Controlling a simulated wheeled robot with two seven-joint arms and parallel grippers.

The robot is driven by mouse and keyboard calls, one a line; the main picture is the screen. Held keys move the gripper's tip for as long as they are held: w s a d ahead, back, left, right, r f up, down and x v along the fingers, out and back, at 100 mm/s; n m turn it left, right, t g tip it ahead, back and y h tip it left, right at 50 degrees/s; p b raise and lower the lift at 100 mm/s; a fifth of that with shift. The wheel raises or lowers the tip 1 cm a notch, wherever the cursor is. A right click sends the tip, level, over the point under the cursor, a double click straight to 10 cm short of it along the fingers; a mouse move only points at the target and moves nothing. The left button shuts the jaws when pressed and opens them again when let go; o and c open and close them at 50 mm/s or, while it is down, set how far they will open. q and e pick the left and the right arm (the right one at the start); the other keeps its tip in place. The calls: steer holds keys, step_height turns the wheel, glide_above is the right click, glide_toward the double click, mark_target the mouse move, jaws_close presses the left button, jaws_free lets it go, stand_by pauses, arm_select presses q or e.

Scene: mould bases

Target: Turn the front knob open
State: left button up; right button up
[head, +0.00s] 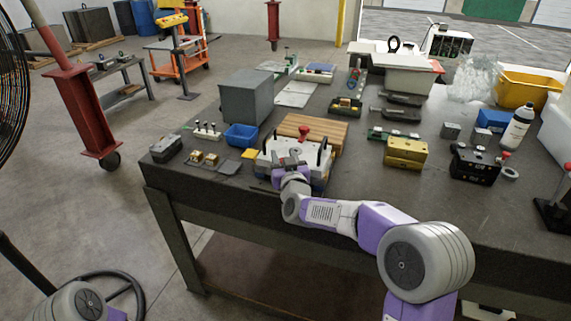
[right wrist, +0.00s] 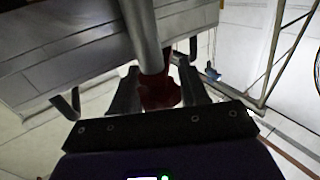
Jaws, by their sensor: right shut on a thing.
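The white mould base (head: 285,158) sits near the front edge of the dark table, with black handles at its sides. A red knob (head: 303,132) shows on its top. My right gripper (head: 293,172) is at the front of this base, and its fingers are mostly hidden in the head view. In the right wrist view, the two dark fingers of my right gripper (right wrist: 158,92) are shut on a red front knob (right wrist: 160,94), one finger on each side. A grey bar (right wrist: 143,35) passes in front of the knob there. My left gripper is out of view.
A wooden board (head: 318,128) lies behind the base. A blue bin (head: 241,136) and a grey box (head: 246,97) stand to the left. A yellow block (head: 406,152) and a black mould base (head: 474,164) stand to the right.

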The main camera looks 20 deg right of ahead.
steer(key=n+y, duration=0.2)
steer(key=y, duration=0.1)
steer(key=shift+f+b, duration=0.1)
steer(key=shift+b, duration=0.2)
steer(key=n+y+p, duration=0.1)
steer(key=y, duration=0.2)
steer(key=shift+a+n+g, duration=0.15)
steer(key=shift+n+g, duration=0.15)
steer(key=shift+n, duration=0.1)
steer(key=n+g+y+p, duration=0.1)
steer(key=y+p, duration=0.1)
steer(key=p, duration=0.2)
steer(key=n+g+y+p, duration=0.1)
steer(key=n+y+p, duration=0.1)
steer(key=p, duration=0.1)
steer(key=a+n+g+y+p, duration=0.1)
steer(key=y+p, duration=0.1)
steer(key=p, duration=0.2)
steer(key=shift+s+r+n+g+y+p, duration=0.2)
steer(key=shift+r+n+g+y+p, duration=0.1)
steer(key=shift+r+p, duration=0.05)
steer(key=shift+f+n+g+y+p, duration=0.15)
steer(key=shift+n+g+y+p, duration=0.4)
steer(key=shift+p, duration=0.55)
steer(key=shift+a, duration=0.1)
steer(key=o, duration=1)
steer(key=shift+c, duration=0.2)
steer(key=shift+s, duration=0.1)
